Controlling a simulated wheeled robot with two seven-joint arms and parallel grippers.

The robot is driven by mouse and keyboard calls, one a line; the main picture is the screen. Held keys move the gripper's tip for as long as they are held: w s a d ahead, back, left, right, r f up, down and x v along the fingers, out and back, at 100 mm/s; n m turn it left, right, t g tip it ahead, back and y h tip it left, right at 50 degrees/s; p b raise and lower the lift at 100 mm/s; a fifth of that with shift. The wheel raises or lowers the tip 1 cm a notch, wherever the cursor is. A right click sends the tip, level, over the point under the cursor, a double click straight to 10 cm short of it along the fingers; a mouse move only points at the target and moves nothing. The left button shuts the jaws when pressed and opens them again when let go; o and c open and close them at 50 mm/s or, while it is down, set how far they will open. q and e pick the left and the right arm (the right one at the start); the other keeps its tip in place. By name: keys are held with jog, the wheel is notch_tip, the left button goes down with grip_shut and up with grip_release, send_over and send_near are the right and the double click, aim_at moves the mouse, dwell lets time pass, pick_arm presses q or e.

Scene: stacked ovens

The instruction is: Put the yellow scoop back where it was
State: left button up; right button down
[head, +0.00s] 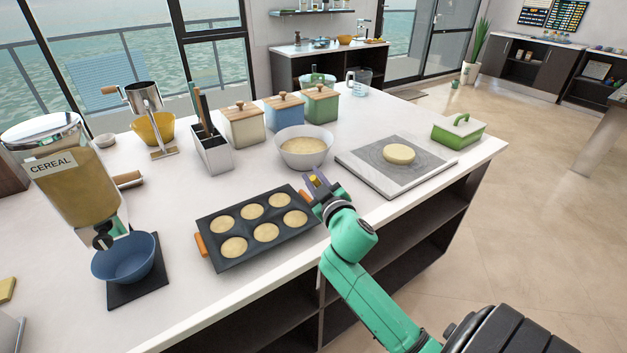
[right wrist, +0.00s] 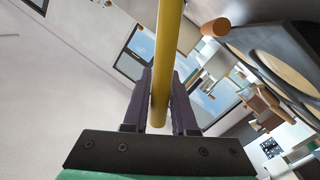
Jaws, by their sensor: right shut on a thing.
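My right gripper (head: 317,186) is at the right end of the muffin tray, in front of the white bowl. It is shut on the yellow scoop (head: 313,180), of which only a small yellow piece shows in the head view. In the right wrist view the scoop's long yellow handle (right wrist: 168,50) runs up between the two purple fingers (right wrist: 160,95). The scoop's head is not clearly visible. The white bowl (head: 304,160) holds pale batter. The dark muffin tray (head: 212,222) has batter in several cups. My left gripper is not in view.
A marble board (head: 363,168) with a round of dough (head: 399,154) lies to the right. A cereal dispenser (head: 72,180) and blue bowl (head: 126,262) are at left.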

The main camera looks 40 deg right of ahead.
jog(key=shift+r, duration=0.1)
jog(key=c, duration=0.7)
grip_release()
jog(key=shift+s, duration=0.15)
jog(key=b+v, duration=0.2)
jog(key=v, duration=0.9)
jog(key=shift+s+a, duration=0.15)
jog(key=shift+s, duration=0.2)
